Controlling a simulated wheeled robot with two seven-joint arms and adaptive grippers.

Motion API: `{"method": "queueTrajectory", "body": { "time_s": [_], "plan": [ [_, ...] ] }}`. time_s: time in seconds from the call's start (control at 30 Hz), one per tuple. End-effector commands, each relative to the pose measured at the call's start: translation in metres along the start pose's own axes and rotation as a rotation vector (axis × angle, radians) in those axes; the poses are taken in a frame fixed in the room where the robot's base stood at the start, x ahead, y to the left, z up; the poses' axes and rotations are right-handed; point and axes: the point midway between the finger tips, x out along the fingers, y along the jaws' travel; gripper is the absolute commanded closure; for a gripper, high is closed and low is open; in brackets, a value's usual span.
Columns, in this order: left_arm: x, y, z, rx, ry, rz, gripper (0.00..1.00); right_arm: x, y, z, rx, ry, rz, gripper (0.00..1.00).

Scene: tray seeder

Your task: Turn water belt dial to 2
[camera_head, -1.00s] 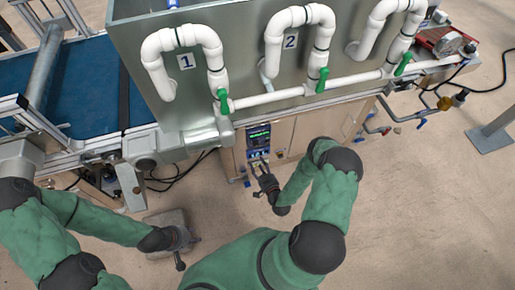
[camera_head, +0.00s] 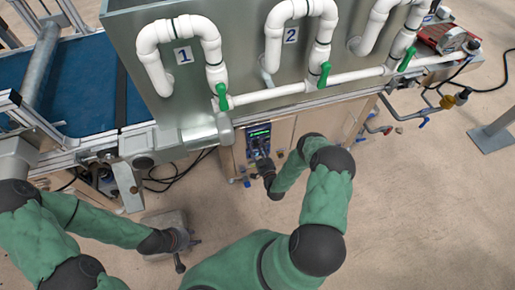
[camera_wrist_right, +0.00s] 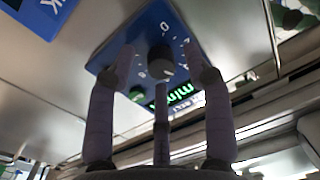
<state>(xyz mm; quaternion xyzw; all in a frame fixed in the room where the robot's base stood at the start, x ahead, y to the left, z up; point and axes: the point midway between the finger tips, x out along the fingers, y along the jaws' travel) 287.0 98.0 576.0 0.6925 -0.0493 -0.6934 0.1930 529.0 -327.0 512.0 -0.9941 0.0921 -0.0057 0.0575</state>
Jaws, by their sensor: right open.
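The blue control panel (camera_head: 258,133) with a green-lit display is on the front of the machine's lower cabinet. In the right wrist view the panel (camera_wrist_right: 116,50) appears tilted, with a dark round dial (camera_wrist_right: 161,60) and white marks around it. The dial's setting is not readable. My right gripper (camera_head: 262,157) is at the panel, partly covering it. In the wrist view its fingers are spread open around the dial, and contact cannot be told. My left gripper (camera_head: 187,241) is low at the left, far from the panel, and its fingers are too small to judge.
White pipes (camera_head: 187,28) with green valve handles (camera_head: 223,97) run above the panel. A blue belt (camera_head: 82,90) is at the left. A grey block (camera_head: 167,221) is beside my left gripper. The floor at the right is mostly clear.

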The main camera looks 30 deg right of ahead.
Motion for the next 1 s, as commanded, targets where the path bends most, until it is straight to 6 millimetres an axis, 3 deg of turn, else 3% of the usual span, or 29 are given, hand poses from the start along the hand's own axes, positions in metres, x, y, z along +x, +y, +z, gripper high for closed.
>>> {"method": "queueTrajectory", "body": {
  "time_s": [0.4,0.6,1.0],
  "plan": [
    [0.0018,-0.0006,-0.0001,0.0,0.0,0.0,0.63,0.0079,0.0002,-0.0003,0.001,-0.001,0.001,0.49],
    [0.0018,-0.0006,-0.0001,0.0,0.0,0.0,0.63,0.0077,0.0001,-0.0001,0.001,-0.001,0.001,1.0],
    [0.002,-0.0007,0.0,0.0,0.0,0.0,0.63,0.0072,-0.0001,0.0007,-0.003,-0.003,0.001,1.0]
  ]
}}
